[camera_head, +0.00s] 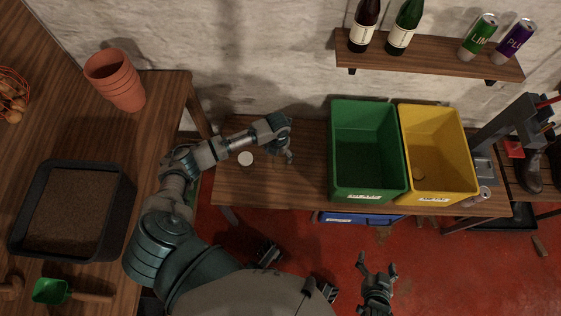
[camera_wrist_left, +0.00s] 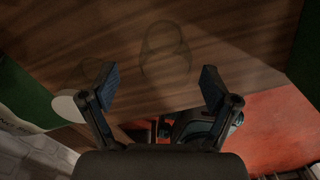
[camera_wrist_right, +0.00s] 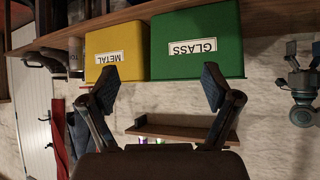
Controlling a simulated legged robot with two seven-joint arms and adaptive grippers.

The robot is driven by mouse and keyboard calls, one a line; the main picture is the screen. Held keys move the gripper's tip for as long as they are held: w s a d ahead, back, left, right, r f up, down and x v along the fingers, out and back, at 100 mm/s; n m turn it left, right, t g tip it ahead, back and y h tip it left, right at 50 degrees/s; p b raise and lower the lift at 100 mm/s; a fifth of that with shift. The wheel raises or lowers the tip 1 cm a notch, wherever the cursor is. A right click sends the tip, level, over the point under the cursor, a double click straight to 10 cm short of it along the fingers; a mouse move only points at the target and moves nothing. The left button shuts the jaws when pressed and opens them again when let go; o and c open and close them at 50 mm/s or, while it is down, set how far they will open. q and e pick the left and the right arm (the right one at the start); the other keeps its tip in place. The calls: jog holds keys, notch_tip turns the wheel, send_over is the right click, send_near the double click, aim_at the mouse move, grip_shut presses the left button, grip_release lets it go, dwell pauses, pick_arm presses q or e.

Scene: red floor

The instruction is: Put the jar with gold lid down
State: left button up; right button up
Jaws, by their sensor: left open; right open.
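My left gripper (camera_head: 288,150) is open above the wooden bench, left of the green bin. In the left wrist view a faint, see-through rounded outline (camera_wrist_left: 165,52), perhaps a glass jar, is on the wood beyond the open fingers (camera_wrist_left: 158,88), apart from them. No gold lid can be made out on it. A white disc (camera_head: 245,158) lies on the bench left of the gripper; a pale round thing (camera_wrist_left: 68,106) shows beside the left finger in the wrist view. My right gripper (camera_head: 378,264) is open and empty in front of the bench, over the floor.
A green bin (camera_head: 367,192) labelled GLASS (camera_wrist_right: 193,47) and a yellow bin (camera_head: 437,188) labelled METAL (camera_wrist_right: 110,58) stand on the bench (camera_head: 262,196). A shelf (camera_head: 430,57) above holds bottles and cans. A table with pots (camera_head: 116,80) and a soil tray (camera_head: 122,215) is left.

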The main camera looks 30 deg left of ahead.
pick_arm(q)
jog(key=shift+d+f, duration=0.45)
jog(key=shift+f, duration=0.3)
notch_tip(320, 180, down, 4)
jog(key=shift+a+f+b, duration=0.15)
jog(key=shift+f+b, duration=0.05)
jog(key=shift+b, duration=0.85)
jog(key=shift+a+f, duration=0.15)
jog(key=shift+f, duration=0.1)
jog(key=shift+r, duration=0.1)
jog(key=shift+d, duration=0.3)
jog(key=c, duration=1.5)
jog(key=shift+a, duration=0.15)
pick_arm(e)
jog(key=w+a+r+t+y, duration=0.1)
jog(key=w+r+t, duration=0.3)
jog(key=r+t, duration=0.1)
jog(key=shift+w+a+r+y, duration=0.25)
jog(key=shift+a+y, duration=0.05)
jog(key=shift+a, duration=0.05)
pick_arm(q)
jog(key=shift+r, duration=0.15)
